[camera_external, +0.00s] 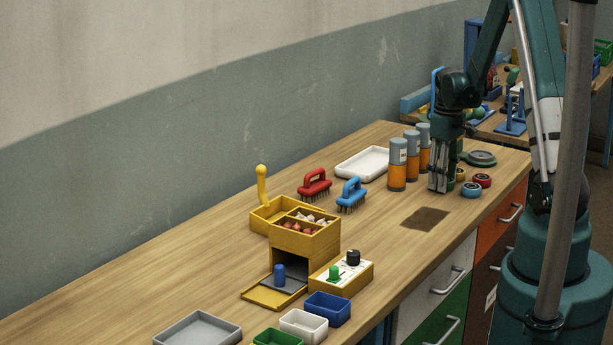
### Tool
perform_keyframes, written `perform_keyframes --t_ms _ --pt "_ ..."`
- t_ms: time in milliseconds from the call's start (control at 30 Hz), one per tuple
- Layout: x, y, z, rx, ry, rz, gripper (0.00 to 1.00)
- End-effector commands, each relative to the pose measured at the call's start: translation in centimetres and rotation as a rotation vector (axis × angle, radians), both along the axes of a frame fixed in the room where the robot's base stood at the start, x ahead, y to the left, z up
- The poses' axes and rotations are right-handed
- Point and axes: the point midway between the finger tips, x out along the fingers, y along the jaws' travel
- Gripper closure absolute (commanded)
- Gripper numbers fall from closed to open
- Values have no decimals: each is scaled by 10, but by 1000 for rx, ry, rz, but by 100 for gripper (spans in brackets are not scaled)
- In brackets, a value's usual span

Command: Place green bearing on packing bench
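My gripper (438,187) points straight down at the right end of the near wooden bench (375,235), its fingertips low over the top. The fingers look close together, but I cannot tell whether they are shut or hold anything. A small greenish ring (460,174), likely the green bearing, sits just right of the fingers, partly hidden by them. A red bearing (482,180) and a blue bearing (471,190) lie close to it. A second bench (485,128) stands behind at the right; the picture does not show which one is the packing bench.
Orange-and-grey cylinders (397,165) stand left of my gripper, with a white tray (362,163) beyond. A dark green round dish (480,158) lies behind the bearings. A brown patch (425,218) in front is bare. Brushes, a yellow box (304,240) and small bins are farther left.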

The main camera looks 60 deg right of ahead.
Motion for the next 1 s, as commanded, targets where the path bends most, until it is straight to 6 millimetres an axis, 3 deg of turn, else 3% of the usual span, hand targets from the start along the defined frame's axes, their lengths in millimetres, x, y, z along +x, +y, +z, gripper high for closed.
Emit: perform_keyframes --t_ms 467,1000 --pt "0 0 8 0 0 0 57" --pt "0 0 69 0 0 0 57"
